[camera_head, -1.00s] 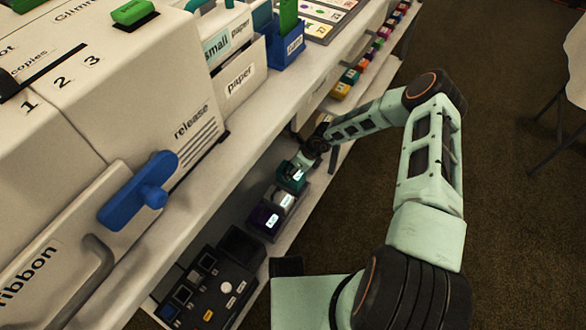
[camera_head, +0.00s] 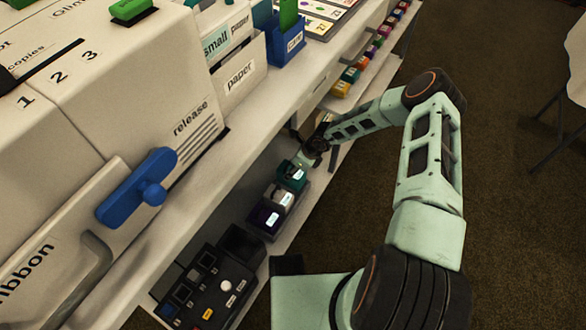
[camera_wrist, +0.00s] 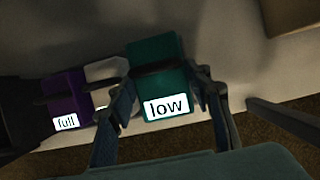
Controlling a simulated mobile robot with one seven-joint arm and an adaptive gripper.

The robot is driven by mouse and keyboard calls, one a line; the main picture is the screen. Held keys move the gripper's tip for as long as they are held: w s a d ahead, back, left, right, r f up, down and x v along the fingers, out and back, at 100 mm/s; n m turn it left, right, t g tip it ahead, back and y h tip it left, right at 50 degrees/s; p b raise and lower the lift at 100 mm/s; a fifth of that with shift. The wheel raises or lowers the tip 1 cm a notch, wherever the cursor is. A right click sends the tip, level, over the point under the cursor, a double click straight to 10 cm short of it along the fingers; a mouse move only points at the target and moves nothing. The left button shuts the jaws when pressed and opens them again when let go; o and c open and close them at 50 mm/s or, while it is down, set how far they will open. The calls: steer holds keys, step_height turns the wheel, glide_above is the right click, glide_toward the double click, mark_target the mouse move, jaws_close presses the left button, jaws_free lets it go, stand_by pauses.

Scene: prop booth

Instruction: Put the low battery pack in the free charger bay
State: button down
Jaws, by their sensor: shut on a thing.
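The low battery pack is a teal block with a white "low" label. In the wrist view the low pack (camera_wrist: 158,75) is between the two fingers of my gripper (camera_wrist: 165,115), which is shut on it. In the head view the teal pack (camera_head: 293,175) is on the lower shelf at the far end of a short row, with my gripper (camera_head: 303,165) at it. I cannot tell whether it is lifted. The charger is not clearly identifiable; a dark panel unit (camera_head: 205,290) with square slots and buttons stands on the same shelf.
A white pack (camera_head: 281,197) and a purple pack (camera_head: 265,218), labelled "full" in the wrist view (camera_wrist: 66,100), stand beside the teal one. The upper counter (camera_head: 240,125) overhangs the shelf, carrying a large beige machine (camera_head: 110,95). Open floor lies to the right.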

steer(key=shift+w+f+b, duration=0.1)
steer(key=shift+f+b, duration=0.25)
steer(key=shift+f, duration=0.05)
steer(key=shift+f+b, duration=1.5)
steer(key=shift+f, duration=0.4)
steer(key=shift+f, duration=0.1)
steer(key=c, duration=1.1)
jaws_free()
steer(key=shift+o, duration=0.8)
steer(key=v, duration=1.2)
